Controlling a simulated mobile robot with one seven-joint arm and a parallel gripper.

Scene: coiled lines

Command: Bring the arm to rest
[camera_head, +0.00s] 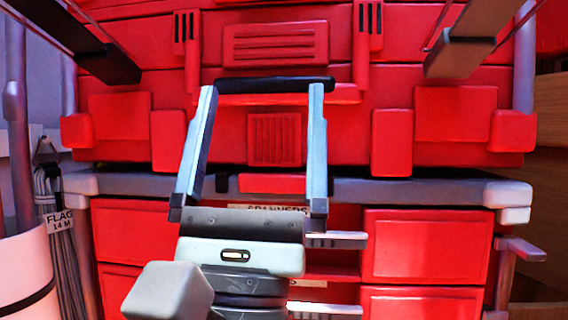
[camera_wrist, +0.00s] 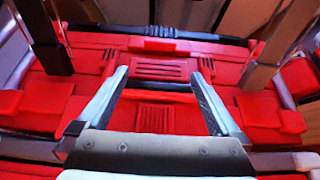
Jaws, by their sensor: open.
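My gripper (camera_head: 261,88) is open, with its two pale fingers spread wide apart and pointing up in the head view. Nothing is held between them. It is in front of a red tool chest (camera_head: 435,115), and a black bar on the chest shows behind the fingertips. In the wrist view my gripper (camera_wrist: 158,73) is also open and empty, with the red chest beyond it. I cannot tell how far the fingertips are from the chest.
A grey ledge (camera_head: 420,189) runs below the chest, above red drawers (camera_head: 420,247), one labelled "SPANNERS". A grey hank of line (camera_head: 62,240) tagged "FLAG 14 M" hangs at the left, beside a white cylinder (camera_head: 22,270). Dark posts (camera_head: 470,35) stand at the upper sides.

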